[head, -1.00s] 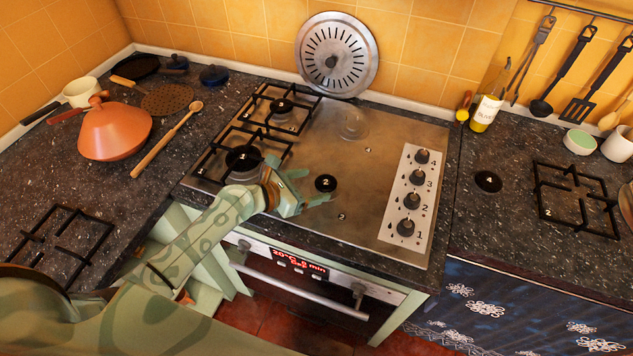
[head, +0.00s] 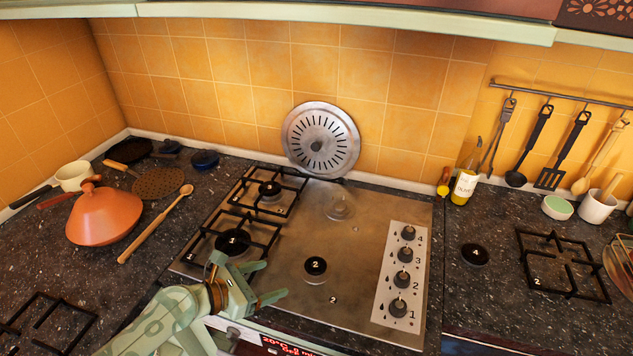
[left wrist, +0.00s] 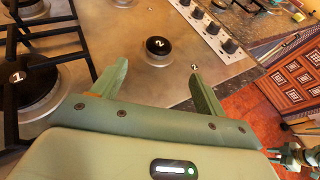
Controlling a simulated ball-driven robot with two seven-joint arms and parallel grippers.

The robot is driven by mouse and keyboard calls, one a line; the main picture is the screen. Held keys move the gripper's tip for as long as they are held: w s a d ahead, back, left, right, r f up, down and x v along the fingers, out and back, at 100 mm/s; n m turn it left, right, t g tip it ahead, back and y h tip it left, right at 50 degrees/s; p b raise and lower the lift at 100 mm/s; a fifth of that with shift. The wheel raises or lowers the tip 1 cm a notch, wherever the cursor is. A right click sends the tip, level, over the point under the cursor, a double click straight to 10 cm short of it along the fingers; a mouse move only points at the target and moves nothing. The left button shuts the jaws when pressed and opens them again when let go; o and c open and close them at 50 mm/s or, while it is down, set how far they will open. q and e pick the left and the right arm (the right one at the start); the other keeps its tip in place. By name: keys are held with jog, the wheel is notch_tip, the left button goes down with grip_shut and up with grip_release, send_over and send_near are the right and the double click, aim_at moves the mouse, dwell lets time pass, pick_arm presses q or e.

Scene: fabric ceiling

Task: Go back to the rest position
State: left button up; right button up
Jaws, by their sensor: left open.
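My left gripper (head: 270,281) is open and empty. It is over the front of the steel hob (head: 345,300), left of the small burner cap marked 2 (head: 315,266). In the left wrist view the open jaws (left wrist: 160,68) spread towards that burner cap (left wrist: 158,46), with nothing between them. A small green part at the lower right of the left wrist view looks like my right gripper (left wrist: 298,157); its jaws are too small to read. My right gripper does not show in the head view.
Black pan grates (head: 235,236) stand on the hob's left side, close to my left gripper. Control knobs (head: 403,280) line its right side. An orange tagine (head: 104,217) and a wooden spoon (head: 155,225) lie on the left counter. An oil bottle (head: 465,185) stands at the back right.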

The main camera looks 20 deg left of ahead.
pick_arm(q)
jog(key=s+d+f+m+g+y, duration=0.15)
jog(key=s+m, duration=0.35)
jog(key=m, duration=0.7)
jog(key=s+d+m+g+y, duration=0.25)
jog(key=s+m, duration=0.25)
jog(key=m, duration=0.6)
jog(key=s+a+r+m+y, duration=0.75)
jog(key=a+m, duration=0.25)
jog(key=m, duration=0.3)
jog(key=s+d+f+g+h+b, duration=0.1)
jog(key=d+f+b, duration=0.1)
jog(key=f, duration=1.3)
jog(key=s+d+f+g+h+b, duration=0.1)
jog(key=d+f+g+b, duration=0.15)
jog(key=f, duration=1.15)
jog(key=s+f+n+g+h+b, duration=0.1)
jog(key=s+f+n+g+b, duration=0.1)
jog(key=s+f, duration=1.8)
jog(key=shift+s+f+n+h, duration=0.4)
jog(key=shift+s+n, duration=0.2)
jog(key=shift+n, duration=0.2)
